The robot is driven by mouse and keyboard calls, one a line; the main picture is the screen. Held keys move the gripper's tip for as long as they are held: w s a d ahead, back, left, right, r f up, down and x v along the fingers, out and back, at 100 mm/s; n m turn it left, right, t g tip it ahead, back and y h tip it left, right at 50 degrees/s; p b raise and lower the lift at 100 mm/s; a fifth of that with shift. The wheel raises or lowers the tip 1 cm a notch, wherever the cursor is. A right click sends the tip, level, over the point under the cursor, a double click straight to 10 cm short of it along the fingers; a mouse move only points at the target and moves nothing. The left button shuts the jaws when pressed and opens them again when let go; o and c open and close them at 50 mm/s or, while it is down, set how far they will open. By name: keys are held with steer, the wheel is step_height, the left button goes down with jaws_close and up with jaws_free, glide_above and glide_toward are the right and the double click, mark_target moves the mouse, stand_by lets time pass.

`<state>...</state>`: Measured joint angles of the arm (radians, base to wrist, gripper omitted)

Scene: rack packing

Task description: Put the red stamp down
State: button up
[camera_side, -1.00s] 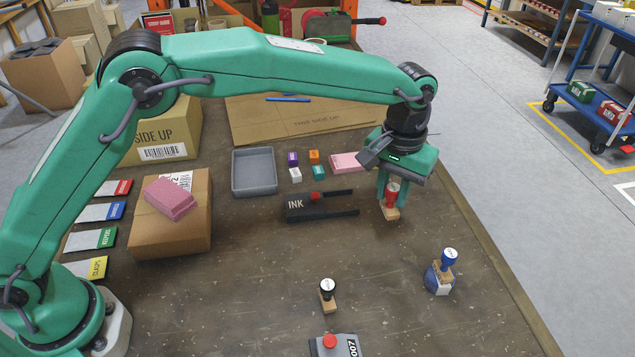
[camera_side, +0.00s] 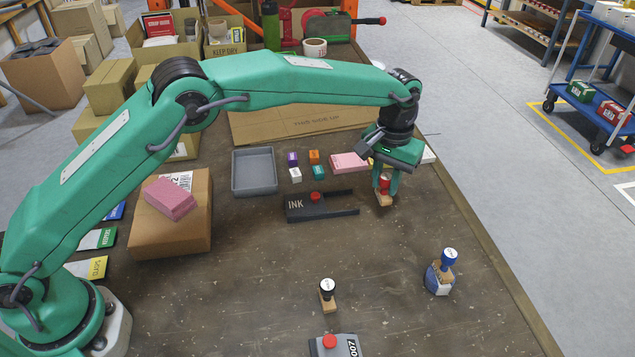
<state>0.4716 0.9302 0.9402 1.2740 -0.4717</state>
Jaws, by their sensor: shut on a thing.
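The red stamp (camera_side: 385,184) has a red handle and a pale wooden base. My gripper (camera_side: 385,186) is shut on its handle and points down, with the stamp upright between the fingers. The stamp is at the right of the ink pad tray, close to the table. I cannot tell whether its base touches the table (camera_side: 440,215). The black ink tray marked INK (camera_side: 300,206), with a red knob, lies just left of the stamp.
A black-handled stamp (camera_side: 327,295) stands at the front. A grey tray (camera_side: 236,180), small coloured blocks and a pink pad (camera_side: 349,162) lie behind. The table between the stamps is clear.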

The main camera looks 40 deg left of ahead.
steer(key=w, duration=0.1)
steer(key=w+a+f, duration=0.2)
steer(key=shift+w+a+f, duration=0.25)
steer(key=shift+w, duration=0.05)
steer(key=shift+f, duration=2.05)
steer(key=shift+f, duration=0.15)
steer(key=o, duration=1)
step_height(320, 180, up, 12)
steer(key=shift+r, duration=0.2)
